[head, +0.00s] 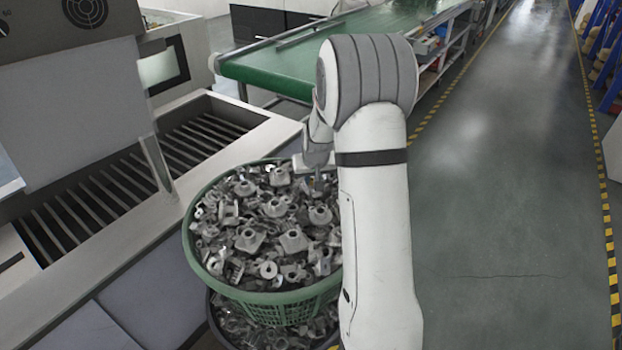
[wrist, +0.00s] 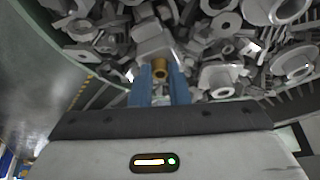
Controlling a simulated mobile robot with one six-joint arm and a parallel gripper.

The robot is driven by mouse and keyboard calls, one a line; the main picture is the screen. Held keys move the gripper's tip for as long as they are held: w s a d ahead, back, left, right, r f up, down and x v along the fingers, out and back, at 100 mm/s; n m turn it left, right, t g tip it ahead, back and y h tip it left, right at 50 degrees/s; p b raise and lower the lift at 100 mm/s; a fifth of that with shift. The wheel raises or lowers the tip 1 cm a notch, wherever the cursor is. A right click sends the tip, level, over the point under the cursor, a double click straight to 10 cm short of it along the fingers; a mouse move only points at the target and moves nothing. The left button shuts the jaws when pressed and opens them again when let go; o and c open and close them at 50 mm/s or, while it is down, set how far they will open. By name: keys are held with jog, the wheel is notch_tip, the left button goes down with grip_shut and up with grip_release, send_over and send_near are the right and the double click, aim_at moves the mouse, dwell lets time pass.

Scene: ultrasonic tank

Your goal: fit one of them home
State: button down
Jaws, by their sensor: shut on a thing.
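A green plastic basket (head: 290,308) heaped with grey metal castings (head: 294,240) stands in the middle of the head view. The castings are flanged, ringed and block-shaped, and they also fill the top of the wrist view (wrist: 218,78). In the head view my arm hides most of the gripper, over the basket's back right.
A slatted metal tank (head: 75,205) with a pale rim is left of the basket. A green conveyor (head: 300,65) runs behind. A dark container with more castings (head: 235,328) sits beneath the basket. The grey floor (head: 500,200) at the right is clear.

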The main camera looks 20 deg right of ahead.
jog(key=shift+s+f, duration=0.2)
jog(key=shift+f, duration=0.1)
jog(key=c, duration=1.3)
grip_release()
jog(key=shift+r, duration=0.1)
jog(key=b+v, duration=0.1)
jog(key=v, duration=0.7)
jog(key=shift+w, duration=0.2)
jog(key=shift+a+r, duration=0.15)
jog(key=shift+r, duration=0.05)
jog(key=s+a+r, duration=0.2)
jog(key=s+a, duration=0.2)
jog(key=s, duration=0.5)
jog(key=s+a+r+n+g, duration=0.1)
jog(key=s+a+r, duration=0.2)
jog(key=s, duration=0.7)
jog(key=s+a+r+n, duration=0.1)
jog(key=s+a, duration=0.4)
jog(key=s, duration=0.5)
jog(key=shift+r+y, duration=0.4)
jog(key=shift+r, duration=0.3)
